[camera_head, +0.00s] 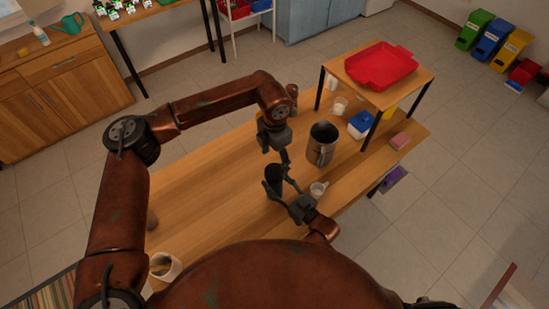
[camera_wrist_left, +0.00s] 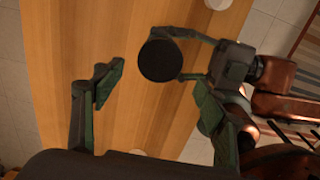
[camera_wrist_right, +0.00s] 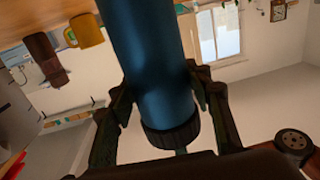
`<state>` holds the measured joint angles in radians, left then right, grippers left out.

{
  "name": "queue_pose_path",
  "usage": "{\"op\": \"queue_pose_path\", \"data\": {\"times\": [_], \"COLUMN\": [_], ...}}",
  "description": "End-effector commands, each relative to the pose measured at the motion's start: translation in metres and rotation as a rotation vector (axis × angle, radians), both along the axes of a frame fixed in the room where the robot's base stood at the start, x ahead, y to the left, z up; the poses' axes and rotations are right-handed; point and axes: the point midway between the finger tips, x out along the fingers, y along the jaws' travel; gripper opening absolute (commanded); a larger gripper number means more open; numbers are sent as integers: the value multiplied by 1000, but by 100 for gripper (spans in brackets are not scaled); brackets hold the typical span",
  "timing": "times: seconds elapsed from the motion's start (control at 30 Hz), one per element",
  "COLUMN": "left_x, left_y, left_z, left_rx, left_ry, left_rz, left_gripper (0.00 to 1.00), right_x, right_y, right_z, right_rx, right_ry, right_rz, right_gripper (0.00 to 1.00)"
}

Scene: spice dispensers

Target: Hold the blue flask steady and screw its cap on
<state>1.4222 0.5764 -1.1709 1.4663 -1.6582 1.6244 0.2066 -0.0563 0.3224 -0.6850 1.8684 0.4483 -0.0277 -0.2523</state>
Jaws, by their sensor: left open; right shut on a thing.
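The blue flask (camera_wrist_right: 158,50) fills the middle of the right wrist view, with a dark ribbed cap (camera_wrist_right: 172,137) at its end. In the head view the flask (camera_head: 273,178) looks dark and stands upright above the table. The cap's round dark top also shows in the left wrist view (camera_wrist_left: 160,61). How tightly the cap sits cannot be told. My right gripper (camera_head: 288,185) is shut on the flask from the side. My left gripper (camera_head: 279,152) is open and empty above the flask, pointing down. Its spread fingers (camera_wrist_left: 157,84) frame the cap in the left wrist view, apart from it.
On the table (camera_head: 220,190), a metal mug (camera_head: 322,150) and a small white cup (camera_head: 318,190) stand close to the right of the flask. A wooden riser (camera_head: 421,76) with a red tray (camera_head: 381,66) stands further right.

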Motion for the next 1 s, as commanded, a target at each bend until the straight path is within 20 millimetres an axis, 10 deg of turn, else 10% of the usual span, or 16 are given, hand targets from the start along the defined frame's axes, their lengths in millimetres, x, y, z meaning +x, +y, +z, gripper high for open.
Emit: {"op": "queue_pose_path", "data": {"times": [0.37,1.0], "left_x": [0,0], "left_y": [0,0], "left_z": [-3,-77], "left_rx": [0,-1], "left_ry": [1,1], "left_rz": [5,4], "left_gripper": [66,66], "right_x": [0,0], "right_y": [0,0], "right_z": [0,0], "right_rx": [0,0], "right_ry": [0,0], "right_rz": [0,0], "right_gripper": [0,0]}}
